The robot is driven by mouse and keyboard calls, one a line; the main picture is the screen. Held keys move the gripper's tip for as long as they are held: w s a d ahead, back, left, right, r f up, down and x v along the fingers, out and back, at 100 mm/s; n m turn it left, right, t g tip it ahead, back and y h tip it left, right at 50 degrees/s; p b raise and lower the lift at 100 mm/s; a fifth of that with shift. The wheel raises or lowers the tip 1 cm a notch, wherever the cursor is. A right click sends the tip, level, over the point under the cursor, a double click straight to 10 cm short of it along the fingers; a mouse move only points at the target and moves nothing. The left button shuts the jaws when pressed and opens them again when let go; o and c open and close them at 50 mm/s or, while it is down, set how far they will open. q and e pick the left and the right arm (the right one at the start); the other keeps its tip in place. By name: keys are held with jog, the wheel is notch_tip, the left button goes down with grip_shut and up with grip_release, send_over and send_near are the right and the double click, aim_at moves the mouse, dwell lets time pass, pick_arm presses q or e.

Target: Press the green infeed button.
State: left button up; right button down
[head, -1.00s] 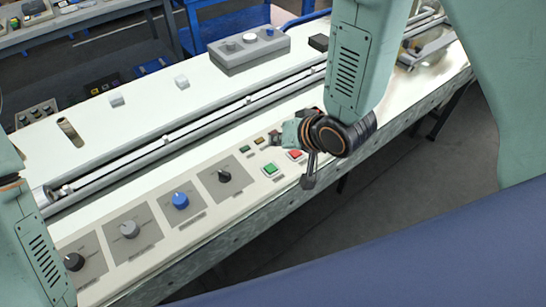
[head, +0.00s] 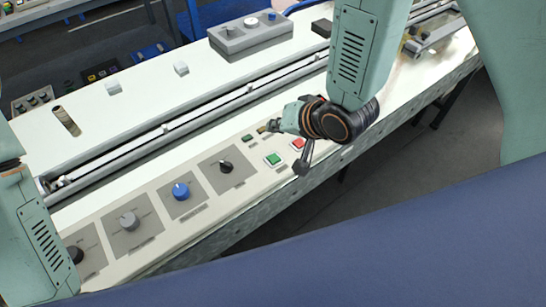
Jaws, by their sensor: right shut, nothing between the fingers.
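A larger green button (head: 273,160) sits on the machine's front control panel, beside a red button (head: 297,144). A smaller green button (head: 247,138) lies behind it to the left. The labels are too small to read, so I cannot tell which green button is the infeed one. My right gripper (head: 268,127) is shut and empty. It appears just behind the larger green button and close to a small amber button, partly hiding that one; any contact is unclear. My left arm shows at the left edge, but its gripper is out of view.
Along the panel to the left are a black knob (head: 226,166), a blue knob (head: 180,191) and a grey knob (head: 129,221). A long rail (head: 165,130) runs behind the panel. A grey box (head: 250,34) with buttons stands farther back.

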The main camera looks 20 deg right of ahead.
aim_at(276, 160)
notch_tip(276, 160, down, 5)
jog(key=b, duration=0.5)
jog(key=shift+f+b, duration=0.3)
jog(key=shift+b, duration=0.1)
jog(key=shift+s+f+b, duration=0.15)
jog(key=shift+f+b, duration=0.25)
jog(key=shift+f, duration=0.1)
jog(key=shift+s+f+b, duration=0.15)
jog(key=shift+f+b, duration=0.2)
jog(key=shift+f, duration=0.15)
jog(key=shift+w+f, duration=0.25)
jog(key=shift+s+r, duration=0.15)
jog(key=shift+s, duration=0.1)
